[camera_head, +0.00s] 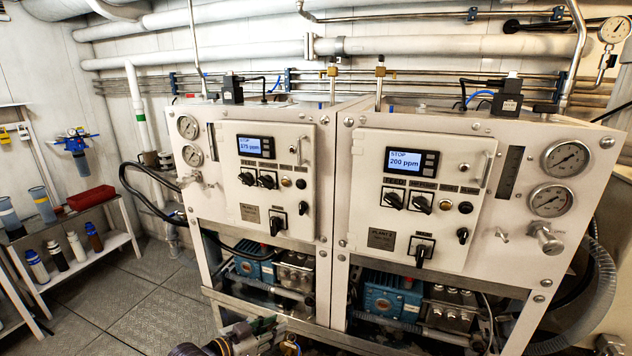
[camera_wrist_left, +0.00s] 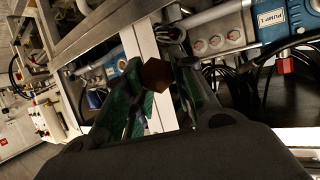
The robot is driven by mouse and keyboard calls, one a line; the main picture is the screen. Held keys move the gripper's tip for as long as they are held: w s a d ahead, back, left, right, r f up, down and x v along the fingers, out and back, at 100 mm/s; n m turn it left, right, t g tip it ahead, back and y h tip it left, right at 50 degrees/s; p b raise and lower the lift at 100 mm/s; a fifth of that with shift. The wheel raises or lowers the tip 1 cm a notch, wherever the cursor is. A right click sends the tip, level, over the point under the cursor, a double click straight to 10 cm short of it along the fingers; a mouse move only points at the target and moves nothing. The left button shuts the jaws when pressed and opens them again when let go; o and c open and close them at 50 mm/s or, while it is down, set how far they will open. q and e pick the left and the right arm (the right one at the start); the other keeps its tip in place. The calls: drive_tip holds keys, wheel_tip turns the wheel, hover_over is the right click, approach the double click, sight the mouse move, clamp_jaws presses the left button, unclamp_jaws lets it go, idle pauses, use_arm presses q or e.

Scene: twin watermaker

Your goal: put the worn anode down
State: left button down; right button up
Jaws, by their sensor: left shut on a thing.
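My left gripper (camera_head: 262,330) is at the bottom edge of the head view, low in front of the left watermaker cabinet. In the left wrist view its green fingers (camera_wrist_left: 155,100) are shut on the worn anode (camera_wrist_left: 156,75), which shows as a dark brown hexagonal end between the fingertips. The rest of the anode is hidden by the fingers. I cannot make out the anode clearly in the head view. My right gripper is in neither view.
Two white watermaker cabinets stand side by side, left (camera_head: 222,200) and right (camera_head: 470,255), with blue pumps (camera_head: 392,300) in their lower bays. At the left, a low shelf (camera_head: 84,262) holds several bottles, with a red box (camera_head: 91,197) above. The floor (camera_head: 130,305) between is clear.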

use_arm(q)
drive_tip(key=a+r+n+t+y, duration=0.2)
drive_tip(key=a+n+t+y, duration=0.1)
drive_tip(key=a+n+y, duration=0.5)
drive_tip(key=shift+s+a+y, duration=0.45)
drive_tip(key=shift+a+y, duration=0.15)
drive_tip(key=shift+a, duration=0.55)
drive_tip(key=shift+r, duration=0.15)
drive_tip(key=s+f, duration=0.4)
drive_tip(key=f, duration=0.2)
drive_tip(key=shift+s, duration=0.35)
idle(1.0)
drive_tip(key=shift+d+r, duration=0.1)
drive_tip(key=shift+r, duration=0.05)
idle(1.2)
